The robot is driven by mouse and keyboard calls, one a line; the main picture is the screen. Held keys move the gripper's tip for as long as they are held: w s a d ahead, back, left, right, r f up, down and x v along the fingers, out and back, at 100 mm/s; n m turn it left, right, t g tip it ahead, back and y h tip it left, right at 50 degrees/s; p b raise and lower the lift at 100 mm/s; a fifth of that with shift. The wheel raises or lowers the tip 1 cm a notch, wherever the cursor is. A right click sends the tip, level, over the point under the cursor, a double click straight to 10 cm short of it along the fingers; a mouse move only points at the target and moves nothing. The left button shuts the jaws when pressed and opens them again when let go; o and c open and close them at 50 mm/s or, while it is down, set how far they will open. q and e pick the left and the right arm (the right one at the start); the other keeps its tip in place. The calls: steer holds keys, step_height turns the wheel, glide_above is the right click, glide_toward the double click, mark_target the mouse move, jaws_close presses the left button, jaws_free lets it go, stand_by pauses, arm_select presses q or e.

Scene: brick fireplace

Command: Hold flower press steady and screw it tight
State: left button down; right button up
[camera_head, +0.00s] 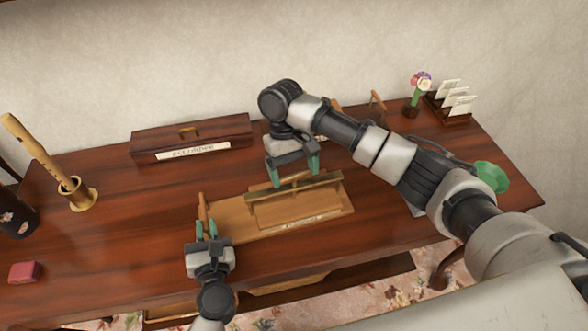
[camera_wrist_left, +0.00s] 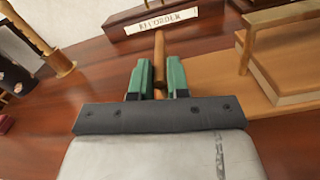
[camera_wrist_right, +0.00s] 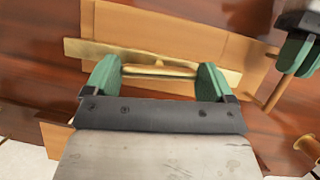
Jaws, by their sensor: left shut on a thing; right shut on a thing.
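The flower press is a light wooden board (camera_head: 232,214) with a smaller block, a brass crossbar (camera_head: 328,183) and a front label. It lies flat on the desk. My left gripper (camera_head: 207,229) is shut on an upright wooden handle (camera_wrist_left: 159,48) at the board's left end. My right gripper (camera_head: 292,172) points down over the crossbar. In the right wrist view, its fingers close on the two ends of a brass turning handle (camera_wrist_right: 158,71) above the crossbar (camera_wrist_right: 90,53).
A recorder box (camera_head: 190,138) stands behind the press. A recorder on a stand (camera_head: 78,195) and a red box (camera_head: 25,272) are at left. A flower vase (camera_head: 412,108), a card rack (camera_head: 448,112) and a green dish (camera_head: 491,176) are at right. The desk's left half has clear room.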

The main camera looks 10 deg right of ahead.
arm_select(q)
steer(key=shift+f, duration=0.1)
arm_select(e)
steer(key=shift+r, duration=0.1)
steer(key=o, duration=0.7)
steer(key=shift+o, duration=0.2)
steer(key=v, duration=1.2)
arm_select(q)
steer(key=c, duration=1)
jaws_free()
steer(key=shift+s, duration=0.15)
